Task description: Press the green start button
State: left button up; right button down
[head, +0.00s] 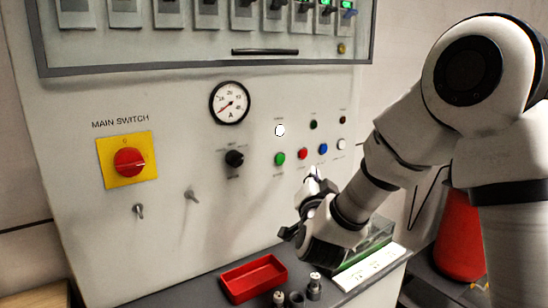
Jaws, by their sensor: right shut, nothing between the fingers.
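The green button (279,159) is on the pale control panel (210,210), at the left end of a row of coloured buttons. My right gripper (290,234) is in front of the panel, below and to the right of the green button and apart from it. It is shut and empty. My right arm comes in from the right. My left gripper is not in view.
Red (302,153), blue (323,148) and white (341,144) buttons sit right of the green one. A red main switch (129,162) on a yellow plate is at left. A red tray (252,278) and small metal parts (314,287) lie on the ledge below.

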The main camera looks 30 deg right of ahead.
aim_at(280, 159)
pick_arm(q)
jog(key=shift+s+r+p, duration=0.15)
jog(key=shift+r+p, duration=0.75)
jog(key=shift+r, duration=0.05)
pick_arm(e)
jog(key=w, duration=0.8)
jog(key=shift+w+a, duration=0.2)
jog(key=shift+a, duration=0.15)
dwell(0.3)
jog(key=shift+w, duration=0.45)
jog(key=shift+w, duration=0.35)
dwell(0.5)
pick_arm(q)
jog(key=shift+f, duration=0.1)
pick_arm(e)
jog(key=shift+s, duration=0.1)
jog(key=shift+s+b, duration=0.3)
jog(key=shift+s, duration=0.1)
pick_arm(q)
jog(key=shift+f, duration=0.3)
pick_arm(e)
jog(key=shift+s, duration=0.3)
